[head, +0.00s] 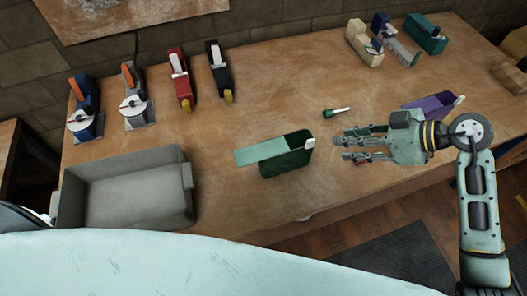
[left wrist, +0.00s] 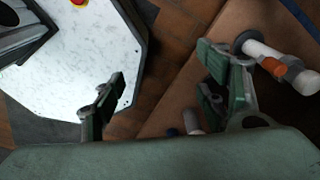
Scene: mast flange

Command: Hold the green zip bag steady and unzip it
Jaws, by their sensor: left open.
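The green zip bag (head: 287,160) stands near the table's front edge in the head view. It looks box-like, with a pale green flat panel (head: 258,150) reaching out to its left and a white tab (head: 310,142) at its right end. My right gripper (head: 345,144) is to the right of the bag, fingers apart and pointing left toward it, with a gap between them and nothing visibly held. My left gripper (left wrist: 165,90) shows only in the left wrist view, open and empty; the bag is not recognisable there.
A grey open bin (head: 130,195) stands left of the bag. A small green-and-white tool (head: 337,112) lies behind it. A purple item (head: 428,105) is partly behind my right gripper. Several dispensers, one being red (head: 181,78), line the back. Bare table lies behind the bag.

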